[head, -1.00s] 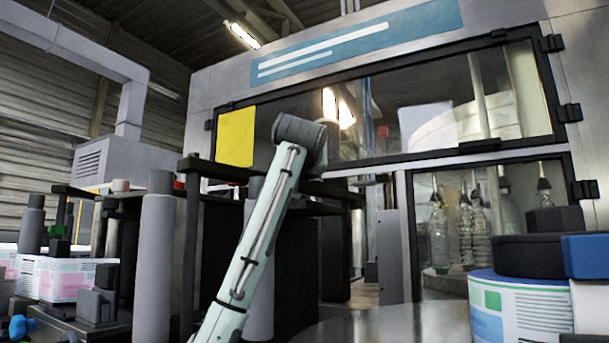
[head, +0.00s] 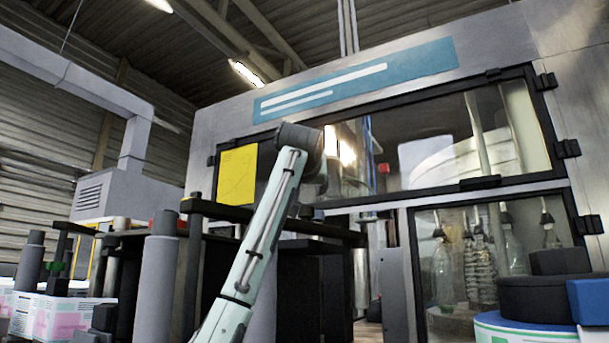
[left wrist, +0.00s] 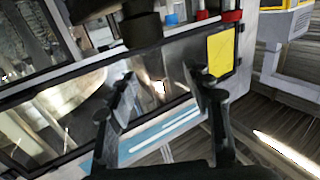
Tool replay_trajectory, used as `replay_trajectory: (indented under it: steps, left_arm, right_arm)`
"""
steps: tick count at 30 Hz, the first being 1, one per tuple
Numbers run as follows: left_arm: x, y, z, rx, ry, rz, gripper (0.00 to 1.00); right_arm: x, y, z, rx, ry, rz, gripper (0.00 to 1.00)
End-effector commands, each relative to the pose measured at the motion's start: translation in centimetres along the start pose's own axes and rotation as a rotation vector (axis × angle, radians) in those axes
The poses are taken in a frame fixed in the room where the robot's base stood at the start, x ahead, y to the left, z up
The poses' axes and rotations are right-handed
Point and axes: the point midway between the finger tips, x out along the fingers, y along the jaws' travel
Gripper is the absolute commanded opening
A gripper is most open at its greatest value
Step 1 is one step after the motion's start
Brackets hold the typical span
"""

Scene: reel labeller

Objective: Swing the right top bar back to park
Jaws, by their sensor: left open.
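A dark horizontal bar (head: 325,230) runs across the top of the black frame right of my left arm in the head view. It looks like the right top bar, but I cannot tell its swing position. Another dark bar (head: 218,210) lies left of the arm. My left arm rises in front of the frame and hides part of it; its gripper cannot be made out clearly in the head view. In the left wrist view my left gripper (left wrist: 160,90) has its two fingers spread, with nothing between them. My right gripper is not in view.
Behind stands a large grey machine with glass doors (head: 440,150), a yellow sheet (head: 236,175) and bottles (head: 510,245) inside. Grey rollers (head: 157,285) stand at the left. A dark round block (head: 540,299) and a blue block (head: 590,300) are at lower right.

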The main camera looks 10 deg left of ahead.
Motion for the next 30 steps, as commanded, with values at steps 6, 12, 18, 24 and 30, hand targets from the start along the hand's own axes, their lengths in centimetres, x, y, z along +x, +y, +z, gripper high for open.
replay_trajectory:
  steps: [6,12,18,24,30]
  left_arm:
    - [0.0,0.0,-3.5,0.0,-0.002,-0.001,0.51]
    - [0.0,0.0,-4.5,0.0,-0.001,0.0,0.51]
    - [0.0,0.0,-4.5,0.0,-0.001,0.0,0.51]
    - [0.0,0.0,-4.5,0.0,-0.001,-0.001,0.51]
    - [0.1,-0.5,-4.7,-0.01,0.005,0.003,0.51]
  right_arm:
    - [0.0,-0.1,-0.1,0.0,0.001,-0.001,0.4]
    - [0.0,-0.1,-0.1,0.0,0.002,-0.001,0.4]
    - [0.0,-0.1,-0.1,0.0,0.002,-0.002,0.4]
    - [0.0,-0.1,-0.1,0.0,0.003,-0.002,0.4]
    - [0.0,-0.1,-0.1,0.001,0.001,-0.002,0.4]
